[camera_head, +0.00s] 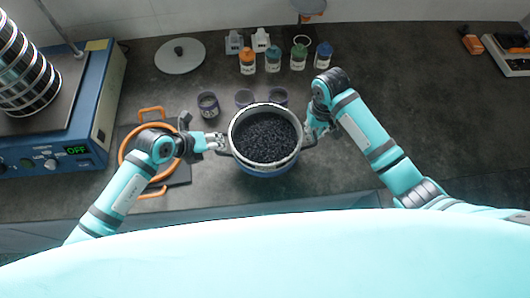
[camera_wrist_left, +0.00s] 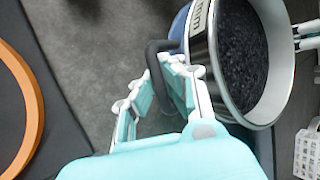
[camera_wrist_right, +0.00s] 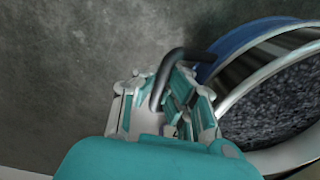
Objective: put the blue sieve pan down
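The blue sieve pan (camera_head: 268,172) is at the middle of the bench's front part, upright, with a silvery rim and dark granules inside. My left gripper (camera_head: 222,143) is shut on its left black handle, which shows between the fingers in the left wrist view (camera_wrist_left: 156,62). My right gripper (camera_head: 311,136) is shut on the opposite black handle, seen in the right wrist view (camera_wrist_right: 168,72). The blue side also shows in the right wrist view (camera_wrist_right: 245,40). The pan's underside is hidden, so I cannot tell whether it touches the bench.
A blue shaker (camera_head: 92,110) with a sieve stack (camera_head: 25,75) stands left. An orange ring (camera_head: 128,160) lies between it and the pan. Small dark jars (camera_head: 208,104) stand just behind the pan, bottles (camera_head: 273,60) farther back.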

